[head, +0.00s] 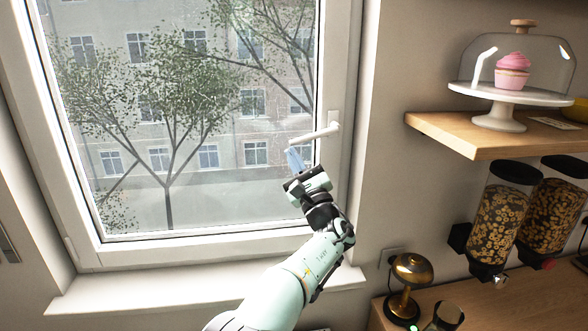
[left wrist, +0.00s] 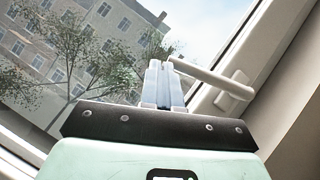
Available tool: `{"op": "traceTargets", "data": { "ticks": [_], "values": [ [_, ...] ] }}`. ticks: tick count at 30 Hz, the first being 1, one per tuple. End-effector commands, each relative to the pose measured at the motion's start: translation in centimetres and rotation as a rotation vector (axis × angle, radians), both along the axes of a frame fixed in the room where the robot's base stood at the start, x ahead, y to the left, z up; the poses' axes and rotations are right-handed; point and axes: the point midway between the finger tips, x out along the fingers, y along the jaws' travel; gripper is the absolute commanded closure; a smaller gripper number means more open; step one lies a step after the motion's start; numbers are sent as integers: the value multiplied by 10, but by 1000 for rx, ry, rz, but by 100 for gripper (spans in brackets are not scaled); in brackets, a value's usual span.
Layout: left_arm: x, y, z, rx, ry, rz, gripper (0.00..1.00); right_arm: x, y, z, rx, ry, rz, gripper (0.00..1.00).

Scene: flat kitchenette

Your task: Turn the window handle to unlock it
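The window handle (head: 316,134) is a white lever on the right side of the window frame. It lies nearly level, its free end pointing left from its mount. It also shows in the left wrist view (left wrist: 212,77). My left gripper (head: 292,152) is just below the handle's free end. In the left wrist view its pale blue fingers (left wrist: 160,66) look closed together, with nothing seen between them. The fingertips are close to the lever's end; I cannot tell whether they touch it. My right gripper is not in view.
The window (head: 200,110) is closed, with a white sill (head: 190,292) below. To the right, a wooden shelf (head: 460,135) holds a cake stand (head: 500,122) with a cupcake under glass. Cereal dispensers (head: 498,215) and a brass lamp (head: 408,280) are by the wooden counter (head: 530,300).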

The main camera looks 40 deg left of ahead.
Motion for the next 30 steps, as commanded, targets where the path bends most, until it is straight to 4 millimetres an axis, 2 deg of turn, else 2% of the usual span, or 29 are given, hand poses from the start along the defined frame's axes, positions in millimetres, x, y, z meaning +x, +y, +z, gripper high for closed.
{"op": "traceTargets", "data": {
  "ticks": [3,12,30],
  "values": [
    [1,4,12,-1,-4,3,100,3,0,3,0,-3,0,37],
    [0,8,27,-3,-3,3,100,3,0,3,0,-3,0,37],
    [-3,11,35,-4,-6,6,100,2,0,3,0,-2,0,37]
  ]
}}
